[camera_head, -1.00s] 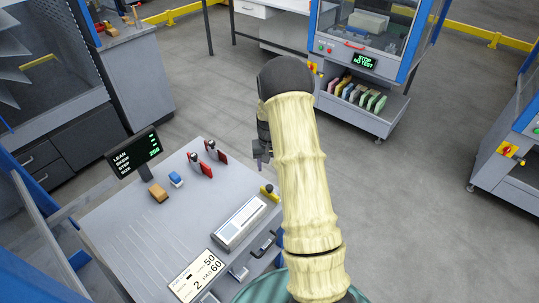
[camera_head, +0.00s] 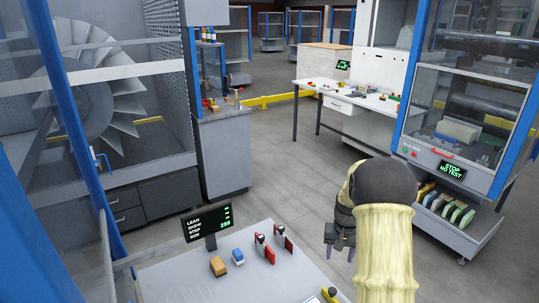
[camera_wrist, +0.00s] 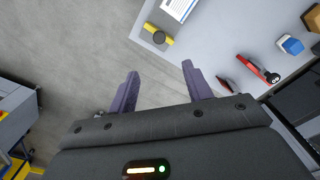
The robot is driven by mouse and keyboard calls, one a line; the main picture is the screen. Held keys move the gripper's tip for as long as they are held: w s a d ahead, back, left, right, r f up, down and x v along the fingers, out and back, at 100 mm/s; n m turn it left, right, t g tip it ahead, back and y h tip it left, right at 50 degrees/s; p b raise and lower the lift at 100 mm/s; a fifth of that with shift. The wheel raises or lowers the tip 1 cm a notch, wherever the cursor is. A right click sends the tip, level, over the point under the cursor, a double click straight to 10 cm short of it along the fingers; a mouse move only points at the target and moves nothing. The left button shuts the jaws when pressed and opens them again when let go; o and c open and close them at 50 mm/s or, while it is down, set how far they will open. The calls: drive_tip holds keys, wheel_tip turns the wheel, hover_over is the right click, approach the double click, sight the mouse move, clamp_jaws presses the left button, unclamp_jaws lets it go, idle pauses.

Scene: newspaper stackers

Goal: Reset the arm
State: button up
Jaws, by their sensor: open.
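My gripper (camera_head: 340,247) is at the lower right of the head view, just past the right edge of the grey control table (camera_head: 180,281). My cream-sleeved arm rises from the bottom edge and bends at a dark joint. In the wrist view my gripper (camera_wrist: 158,88) shows two purple fingers set wide apart. Nothing is between them but grey floor.
On the table are a display (camera_head: 207,222), an orange block (camera_head: 218,266), a blue block (camera_head: 238,256) and two red-based levers (camera_head: 265,250). A machine (camera_head: 455,150) with a shelf stands at the right. A fan enclosure (camera_head: 95,110) stands at the left. Open floor (camera_head: 285,170) lies between.

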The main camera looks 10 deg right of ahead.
drive_tip(key=s+a+r+n+t, duration=0.1)
drive_tip(key=s+a+r+n, duration=0.1)
drive_tip(key=s+a+r, duration=0.2)
drive_tip(key=s+a+r+n+t, duration=0.1)
drive_tip(key=s+a+r, duration=0.4)
drive_tip(key=s+a, duration=0.6)
drive_tip(key=s+n, duration=0.1)
drive_tip(key=s, duration=0.5)
drive_tip(key=shift+s+r+t, duration=0.25)
drive_tip(key=shift+s+t, duration=0.05)
